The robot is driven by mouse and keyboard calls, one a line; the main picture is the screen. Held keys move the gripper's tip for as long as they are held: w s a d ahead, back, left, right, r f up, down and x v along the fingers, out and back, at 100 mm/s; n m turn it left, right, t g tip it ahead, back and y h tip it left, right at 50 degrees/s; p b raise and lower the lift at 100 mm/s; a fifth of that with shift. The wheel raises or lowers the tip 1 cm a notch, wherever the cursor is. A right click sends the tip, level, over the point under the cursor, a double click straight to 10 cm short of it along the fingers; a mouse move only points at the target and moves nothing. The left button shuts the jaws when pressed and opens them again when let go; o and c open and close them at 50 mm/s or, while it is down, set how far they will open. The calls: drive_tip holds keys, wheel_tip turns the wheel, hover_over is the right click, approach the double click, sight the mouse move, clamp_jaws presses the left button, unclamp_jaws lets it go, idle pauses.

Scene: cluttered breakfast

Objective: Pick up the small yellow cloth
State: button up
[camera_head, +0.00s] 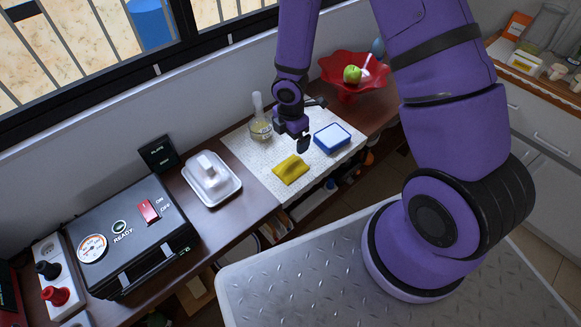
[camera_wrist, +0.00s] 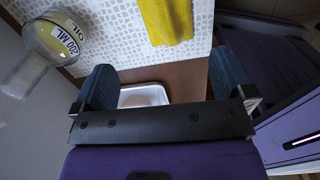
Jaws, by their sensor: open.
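The small yellow cloth (camera_head: 291,169) lies folded on a white patterned mat (camera_head: 258,161) on the counter in the head view. In the wrist view the cloth (camera_wrist: 166,20) shows at the top centre, cut off by the picture edge. My gripper (camera_head: 294,143) is above the mat, just up from the cloth in the head view. In the wrist view my gripper (camera_wrist: 160,85) has its two fingers wide apart with nothing between them. The cloth lies beyond the fingertips and is not touched.
A blue-rimmed box (camera_head: 332,138) sits right of the cloth. An oil flask (camera_head: 260,125) stands behind, close to my gripper; it shows at left in the wrist view (camera_wrist: 62,38). A white butter dish (camera_head: 211,180) is left. A red bowl (camera_head: 346,88) with a green apple stands at back right.

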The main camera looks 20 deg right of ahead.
sight(291, 161)
drive_tip(key=shift+s+a+f+n, duration=0.15)
drive_tip(key=shift+f, duration=0.4)
drive_tip(key=shift+s+a+f+n, duration=0.1)
drive_tip(key=shift+s+f+n, duration=0.05)
drive_tip(key=shift+f, duration=0.35)
drive_tip(key=shift+s+f, duration=0.1)
drive_tip(key=shift+f, duration=5.25)
drive_tip(key=c, duration=0.7)
